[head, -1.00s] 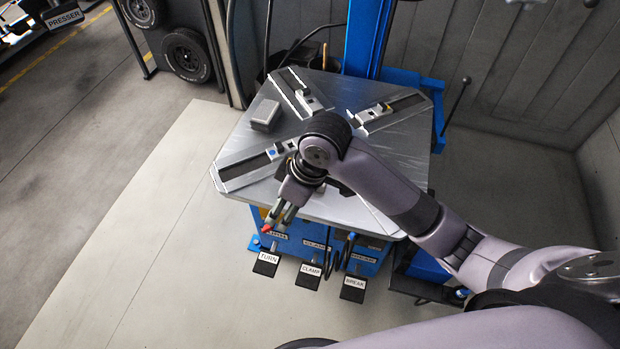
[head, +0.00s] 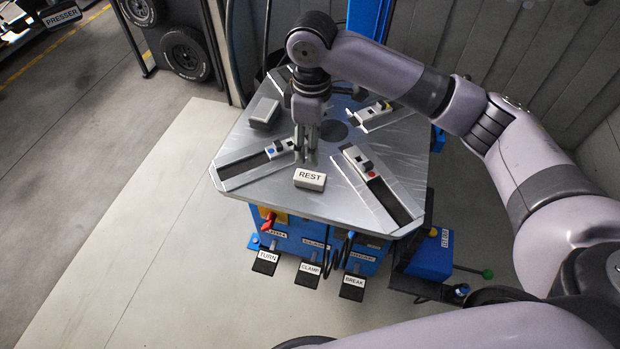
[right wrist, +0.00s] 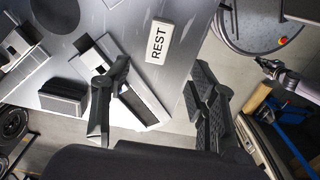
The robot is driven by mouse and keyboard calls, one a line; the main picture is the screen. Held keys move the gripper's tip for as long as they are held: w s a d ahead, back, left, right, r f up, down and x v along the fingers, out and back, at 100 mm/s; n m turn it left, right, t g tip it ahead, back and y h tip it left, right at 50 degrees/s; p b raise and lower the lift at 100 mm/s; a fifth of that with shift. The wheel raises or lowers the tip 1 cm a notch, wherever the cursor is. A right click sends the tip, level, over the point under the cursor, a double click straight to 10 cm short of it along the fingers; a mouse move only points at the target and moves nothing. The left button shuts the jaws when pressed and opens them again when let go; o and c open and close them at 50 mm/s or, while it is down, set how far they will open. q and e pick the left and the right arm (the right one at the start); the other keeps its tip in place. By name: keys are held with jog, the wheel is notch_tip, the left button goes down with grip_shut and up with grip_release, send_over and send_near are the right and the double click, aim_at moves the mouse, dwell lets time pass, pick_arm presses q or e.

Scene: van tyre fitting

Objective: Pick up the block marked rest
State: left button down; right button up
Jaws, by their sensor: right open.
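The block marked REST (head: 310,179) is a small pale box lying near the front edge of the grey turntable (head: 235,146), its label facing up. My right gripper (head: 306,158) points down over the turntable, just behind the block in the head view. In the right wrist view the REST block (right wrist: 159,41) lies beyond the open fingers of my right gripper (right wrist: 159,76), with nothing between them. Whether fingers and block touch is hard to tell, but they look apart.
Several clamp jaws in slots surround the block; one jaw (head: 363,164) is close on its right. Pedals marked TURN (head: 266,262), CLAMP (head: 310,275) and BREAK (head: 353,287) stand below. A blue column (head: 362,20) rises behind.

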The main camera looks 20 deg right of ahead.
aim_at(310, 176)
notch_tip(310, 176, down, 12)
jog(key=shift+w+r, duration=0.15)
jog(key=shift+r, duration=0.05)
dwell(0.4)
jog(key=shift+a, duration=0.1)
jog(key=shift+c, duration=0.4)
jog(key=c, duration=1.2)
